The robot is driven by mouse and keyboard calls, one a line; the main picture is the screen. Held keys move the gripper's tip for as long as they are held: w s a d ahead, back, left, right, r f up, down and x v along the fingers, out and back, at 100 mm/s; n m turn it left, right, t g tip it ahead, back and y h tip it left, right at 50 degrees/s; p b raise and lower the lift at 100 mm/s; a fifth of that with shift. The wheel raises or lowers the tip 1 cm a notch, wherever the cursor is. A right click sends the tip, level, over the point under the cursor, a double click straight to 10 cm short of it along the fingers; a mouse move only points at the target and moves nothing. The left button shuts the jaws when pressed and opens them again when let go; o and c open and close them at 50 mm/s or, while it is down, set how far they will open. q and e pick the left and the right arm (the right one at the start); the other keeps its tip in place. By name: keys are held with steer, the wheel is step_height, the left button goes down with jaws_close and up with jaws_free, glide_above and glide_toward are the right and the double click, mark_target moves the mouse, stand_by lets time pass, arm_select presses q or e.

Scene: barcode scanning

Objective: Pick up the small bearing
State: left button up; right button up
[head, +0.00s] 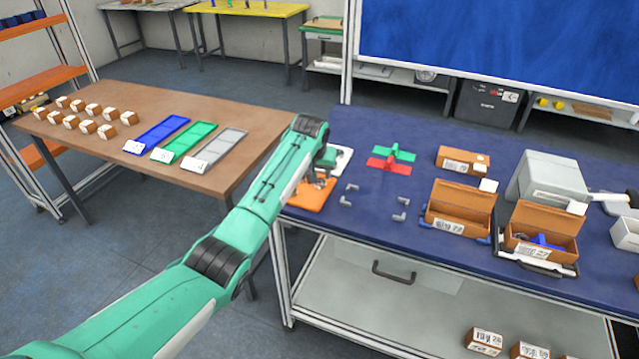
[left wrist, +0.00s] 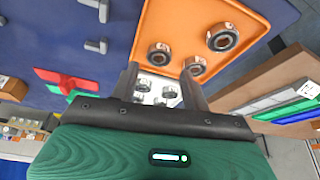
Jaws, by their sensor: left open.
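Several metal bearings sit on an orange tray (left wrist: 178,22), which also shows in the head view (head: 305,199). In the left wrist view, a larger-looking bearing (left wrist: 222,37) is toward the right, with two others (left wrist: 159,54) (left wrist: 195,65) nearer my fingers. Smaller-looking bearings (left wrist: 169,91) lie on a white tray beside it, seen between and behind my fingers. I cannot tell for sure which is the small bearing. My left gripper (left wrist: 160,72) is open and empty above the trays, pointing at them. In the head view my wrist hides most of it. My right gripper is not in view.
On the blue table (head: 390,240) are green and red parts (head: 390,160), small grey brackets (head: 400,216), open cardboard boxes (head: 461,208) and a grey machine (head: 545,180). A brown table (head: 215,110) at left holds blue, green and grey trays and small boxes.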

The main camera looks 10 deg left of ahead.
mark_target(319, 184)
arm_select(q)
steer(key=shift+p+x, duration=0.35)
steer(key=shift+x, duration=2.4)
steer(key=shift+w+r, duration=0.1)
steer(key=shift+w, duration=0.05)
steer(key=c, duration=0.8)
